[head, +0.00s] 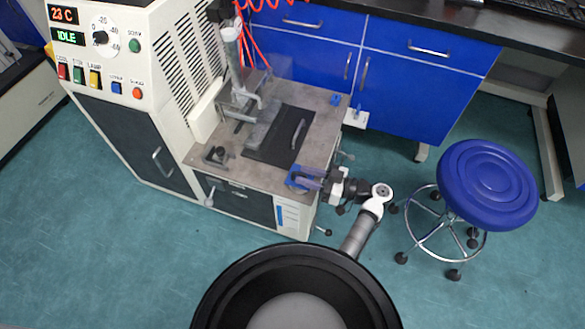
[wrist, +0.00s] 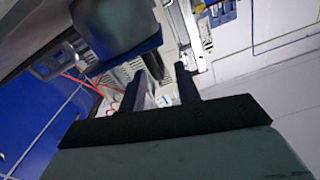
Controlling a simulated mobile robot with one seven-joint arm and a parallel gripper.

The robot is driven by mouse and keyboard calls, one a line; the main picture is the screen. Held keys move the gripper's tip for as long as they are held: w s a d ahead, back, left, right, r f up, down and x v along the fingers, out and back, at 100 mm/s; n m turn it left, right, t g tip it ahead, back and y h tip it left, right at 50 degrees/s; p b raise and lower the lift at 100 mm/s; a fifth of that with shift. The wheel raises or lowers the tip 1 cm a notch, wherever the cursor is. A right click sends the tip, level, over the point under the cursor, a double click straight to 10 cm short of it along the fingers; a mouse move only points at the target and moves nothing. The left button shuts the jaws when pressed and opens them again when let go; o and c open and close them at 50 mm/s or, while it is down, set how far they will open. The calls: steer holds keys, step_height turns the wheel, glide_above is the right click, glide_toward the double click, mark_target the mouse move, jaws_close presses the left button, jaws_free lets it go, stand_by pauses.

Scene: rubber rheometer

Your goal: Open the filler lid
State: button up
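The white machine's grey worktop (head: 240,170) has a dark flat panel (head: 265,150) set in it, with a pale bar handle (head: 299,133) at its right side. The panel lies flat and looks closed; I cannot tell for sure that it is the filler lid. My gripper (head: 309,181) is at the worktop's front right corner, beside a blue block (head: 296,178), below and apart from the handle. In the wrist view my gripper's two dark fingers (wrist: 165,85) stand apart, with nothing seen between them. Whether a finger touches the blue block is unclear.
A clear guard and metal column (head: 236,65) rise at the back of the worktop. A small dark knob (head: 217,155) sits at its left. A blue stool (head: 487,185) stands to the right, blue cabinets (head: 405,85) behind. The green floor (head: 130,240) in front is clear.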

mark_target(302, 175)
steer(key=shift+p+x, duration=0.35)
steer(key=shift+x, duration=2)
jaws_close()
